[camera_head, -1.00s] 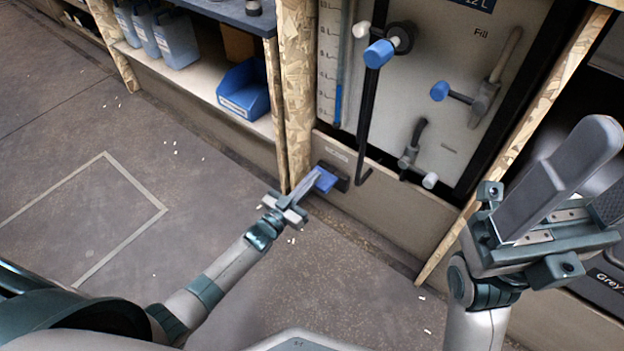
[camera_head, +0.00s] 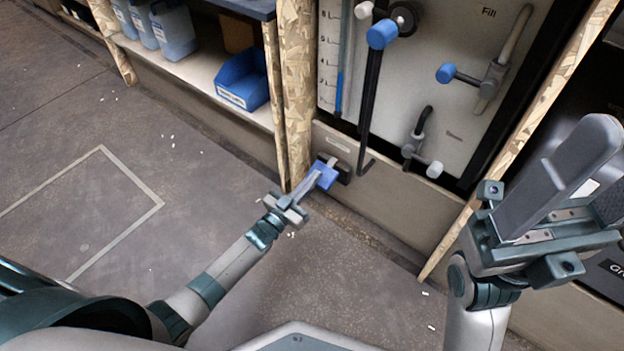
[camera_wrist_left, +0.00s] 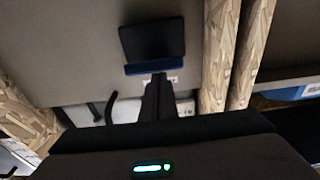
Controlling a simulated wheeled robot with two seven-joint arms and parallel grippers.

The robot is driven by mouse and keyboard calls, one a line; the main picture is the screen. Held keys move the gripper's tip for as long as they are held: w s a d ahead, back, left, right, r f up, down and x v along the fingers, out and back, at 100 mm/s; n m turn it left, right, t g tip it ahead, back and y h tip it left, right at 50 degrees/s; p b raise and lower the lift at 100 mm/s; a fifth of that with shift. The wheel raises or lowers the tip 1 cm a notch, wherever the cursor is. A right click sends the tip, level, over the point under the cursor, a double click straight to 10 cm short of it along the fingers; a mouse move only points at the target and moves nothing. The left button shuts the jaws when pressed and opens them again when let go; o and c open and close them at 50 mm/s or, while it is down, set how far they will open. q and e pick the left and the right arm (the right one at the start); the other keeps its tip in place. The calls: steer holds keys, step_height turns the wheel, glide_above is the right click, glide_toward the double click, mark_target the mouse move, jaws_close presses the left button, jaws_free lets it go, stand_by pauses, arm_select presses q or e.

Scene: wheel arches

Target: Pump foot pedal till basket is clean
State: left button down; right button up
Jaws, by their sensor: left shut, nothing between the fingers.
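The blue foot pedal (camera_head: 328,178) sticks out from a dark mount low on the beige panel, beside a wooden post. My left gripper (camera_head: 317,180) is shut and empty, its fingertips at the pedal and overlapping it in the head view. In the left wrist view the pedal is a blue bar (camera_wrist_left: 160,68) under a dark plate, with the finger tips (camera_wrist_left: 159,76) right at it; contact cannot be told for sure. My right gripper (camera_head: 590,180) is raised at the right, its fingers apart and empty. I cannot make out the basket.
Above the pedal is a panel with a blue-ended lever (camera_head: 382,34), a fill handle (camera_head: 495,75), a lower handle (camera_head: 417,140) and a level gauge (camera_head: 340,70). A blue bin (camera_head: 243,80) and blue jugs stand on the left shelf. The floor is open at left.

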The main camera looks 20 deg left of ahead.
arm_select(q)
step_height(320, 180, up, 4)
steer(key=p, duration=0.4)
steer(key=shift+r, duration=0.1)
steer(key=shift+f, duration=0.2)
stand_by(0.5)
steer(key=shift+f+b, duration=1.85)
steer(key=shift+f, duration=0.3)
steer(key=shift+r+p, duration=2.25)
steer(key=shift+r, duration=0.1)
step_height(320, 180, up, 6)
steer(key=p, duration=0.5)
steer(key=shift+p, duration=0.3)
